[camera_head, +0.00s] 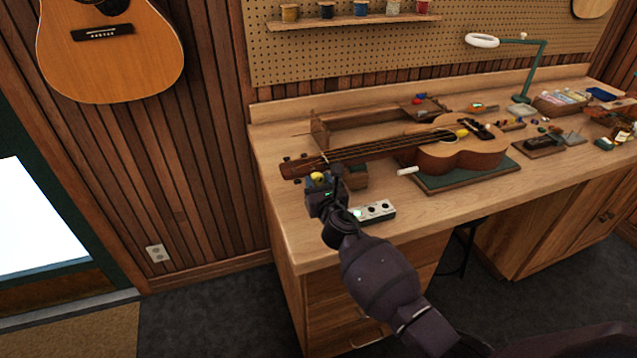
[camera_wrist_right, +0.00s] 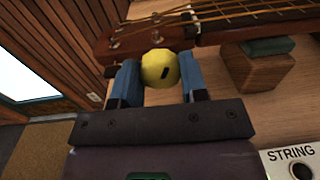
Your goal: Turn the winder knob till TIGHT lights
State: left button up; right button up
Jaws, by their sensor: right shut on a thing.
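My right gripper (camera_wrist_right: 160,82) is shut on the knob, with one blue finger on each side. In the head view my right gripper (camera_head: 318,182) is at the headstock, above the bench's left end. A small white box (camera_head: 376,211) with dark round spots lies just right of my wrist. A green glow shows at its left end; I cannot tell its label. In the wrist view the box (camera_wrist_right: 282,156) reads STRING; no TIGHT label is readable.
The ukulele rests on a green mat (camera_head: 470,178), its neck over a wooden block (camera_wrist_right: 258,76). A white cylinder (camera_head: 408,171) lies beside the mat. A green lamp (camera_head: 530,80) and small parts stand farther right. The bench's front edge (camera_head: 420,229) is mostly clear.

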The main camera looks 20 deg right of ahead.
jog(key=m, duration=1)
jog(key=shift+y, duration=0.4)
jog(key=m, duration=0.5)
jog(key=shift+m+g, duration=0.3)
jog(key=shift+d+m+y, duration=0.1)
jog(key=shift+m+y, duration=0.2)
jog(key=shift+m, duration=1.8)
jog(key=o, duration=0.6)
jog(key=shift+o, duration=0.2)
jog(key=s, duration=1.1)
jog(key=shift+d+r, duration=0.2)
jog(key=shift+d, duration=0.05)
